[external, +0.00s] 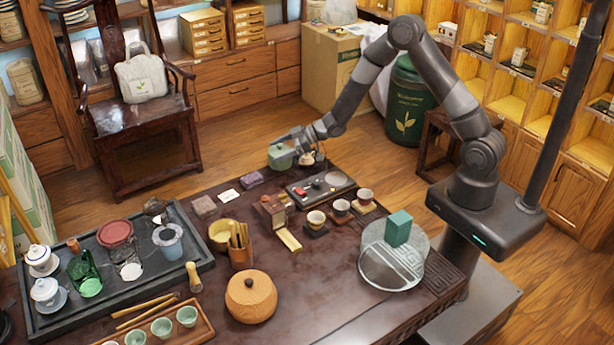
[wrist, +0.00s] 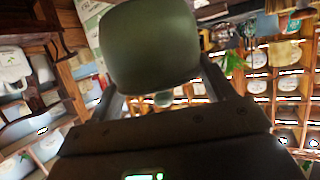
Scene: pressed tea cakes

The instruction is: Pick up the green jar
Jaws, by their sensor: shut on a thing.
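The green jar (external: 280,158) is at the far edge of the dark tea table (external: 335,262) in the external view. My gripper (external: 291,147) is shut on it, reaching in from the right. The jar seems raised off the table, with its background showing floor. In the wrist view the green jar (wrist: 150,45) is large, between the two fingers of my gripper (wrist: 165,85), and hides what lies behind it. Its underside on the table side is not clearly visible.
A wooden lidded pot (external: 251,297) stands at the front. A chair (external: 140,130) stands behind the table.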

